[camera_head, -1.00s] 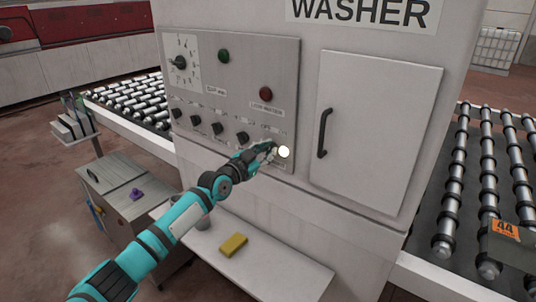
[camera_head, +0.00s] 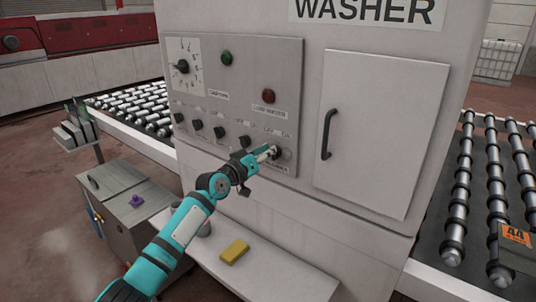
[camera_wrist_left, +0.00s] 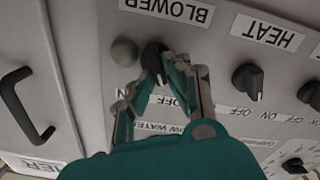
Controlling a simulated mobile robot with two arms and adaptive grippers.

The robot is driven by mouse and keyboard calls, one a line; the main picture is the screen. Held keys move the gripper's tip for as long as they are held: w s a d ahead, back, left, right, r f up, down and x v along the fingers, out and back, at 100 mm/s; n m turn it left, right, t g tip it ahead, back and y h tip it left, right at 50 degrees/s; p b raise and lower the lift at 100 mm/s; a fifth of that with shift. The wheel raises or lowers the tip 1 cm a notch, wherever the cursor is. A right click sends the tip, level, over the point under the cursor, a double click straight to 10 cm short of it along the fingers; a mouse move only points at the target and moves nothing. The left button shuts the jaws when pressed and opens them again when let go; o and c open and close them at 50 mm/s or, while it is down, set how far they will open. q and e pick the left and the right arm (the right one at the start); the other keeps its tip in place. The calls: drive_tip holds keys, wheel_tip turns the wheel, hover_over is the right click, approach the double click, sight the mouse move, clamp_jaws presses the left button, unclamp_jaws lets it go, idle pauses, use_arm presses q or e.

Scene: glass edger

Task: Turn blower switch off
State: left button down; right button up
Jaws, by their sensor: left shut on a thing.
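My right gripper is not in view.
The heat knob (camera_wrist_left: 247,80) is the neighbouring switch. More black knobs, a green button (camera_head: 227,58) and a red button (camera_head: 268,96) sit on the panel. A cabinet door handle (camera_head: 327,134) sticks out at right. A yellow sponge-like block (camera_head: 235,252) lies on the ledge below.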

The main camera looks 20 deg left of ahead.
use_arm(q)
drive_tip(key=shift+f+n, duration=0.15)
drive_tip(key=shift+n, duration=0.45)
drive_tip(key=c, duration=1.4)
unclamp_jaws()
drive_tip(key=shift+a, duration=0.1)
drive_tip(key=shift+o, duration=0.2)
drive_tip(key=shift+s, duration=0.1)
drive_tip(key=v, duration=1.2)
